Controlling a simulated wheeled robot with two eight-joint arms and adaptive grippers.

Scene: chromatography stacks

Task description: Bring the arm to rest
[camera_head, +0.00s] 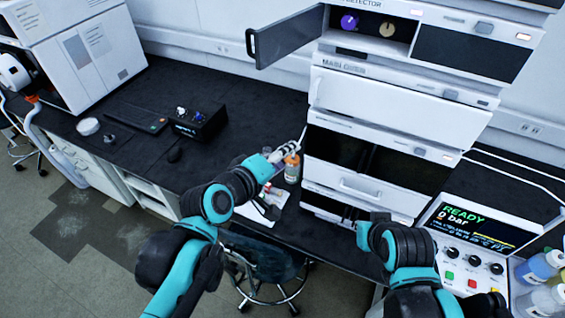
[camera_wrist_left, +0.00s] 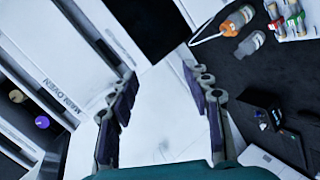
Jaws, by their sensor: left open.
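My left gripper (camera_head: 284,152) is in front of the left side of the chromatography stack (camera_head: 400,95), above the bench. The left wrist view shows its two dark-padded fingers (camera_wrist_left: 160,78) spread wide with nothing between them.
An open door (camera_head: 288,38) sticks out left from the upper detector module. An orange-capped bottle (camera_head: 292,168) stands close to my left gripper. A black box (camera_head: 201,122) and keyboard (camera_head: 138,117) lie left. A control panel (camera_head: 470,245) reading READY is right.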

